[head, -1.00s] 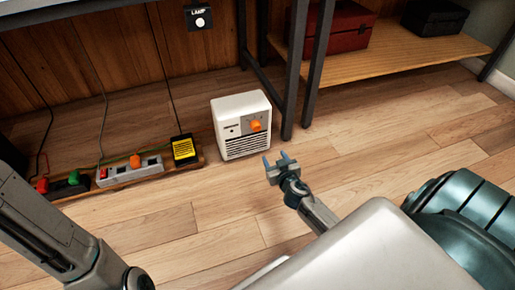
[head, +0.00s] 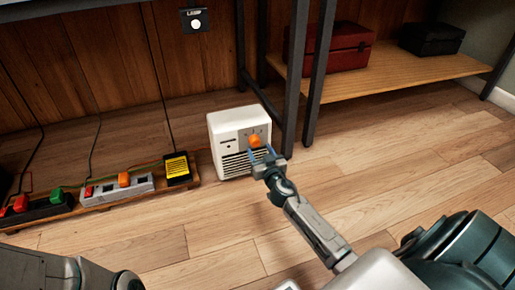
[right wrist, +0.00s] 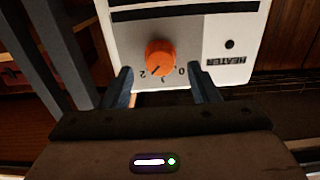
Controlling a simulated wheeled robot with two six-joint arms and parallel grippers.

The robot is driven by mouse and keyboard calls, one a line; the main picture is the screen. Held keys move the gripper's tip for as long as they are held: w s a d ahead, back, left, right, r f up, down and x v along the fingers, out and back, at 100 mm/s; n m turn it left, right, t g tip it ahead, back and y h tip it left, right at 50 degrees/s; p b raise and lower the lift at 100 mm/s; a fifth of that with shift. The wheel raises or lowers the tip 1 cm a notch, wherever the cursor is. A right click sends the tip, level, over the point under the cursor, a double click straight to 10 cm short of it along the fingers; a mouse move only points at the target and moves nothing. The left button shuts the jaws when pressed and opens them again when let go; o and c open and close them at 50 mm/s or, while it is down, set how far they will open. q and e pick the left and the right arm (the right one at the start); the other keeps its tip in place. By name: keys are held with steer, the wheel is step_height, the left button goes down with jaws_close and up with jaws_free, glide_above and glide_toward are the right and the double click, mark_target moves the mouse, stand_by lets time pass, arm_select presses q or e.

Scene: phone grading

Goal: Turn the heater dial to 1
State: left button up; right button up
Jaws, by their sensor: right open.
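The white heater (head: 228,135) stands on the floor by a black table leg, with an orange dial (head: 254,141) on its front. In the right wrist view the heater (right wrist: 222,22) appears upside down. Its orange dial (right wrist: 160,57) has the marks 2 and 0 beside it and a partly readable mark between them. My right gripper (head: 263,155) is open in front of the dial. In the right wrist view its fingers (right wrist: 163,88) are spread to either side, short of the dial and not touching it. My left gripper is out of view.
A power strip (head: 140,186) with an orange switch and a yellow-labelled box (head: 177,168) lie left of the heater, with cables. A black table leg (head: 297,85) stands close to the heater's right. A wooden shelf (head: 400,72) holds a red box (head: 335,46). Floor in front is clear.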

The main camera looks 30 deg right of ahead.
mark_target(256, 144)
steer(key=shift+x, duration=1.55)
steer(key=shift+c, duration=0.2)
steer(key=c, duration=0.9)
steer(key=shift+c, duration=0.2)
steer(key=shift+n, duration=0.4)
steer(key=n, duration=0.3)
steer(key=shift+b, duration=0.3)
steer(key=shift+n, duration=2.5)
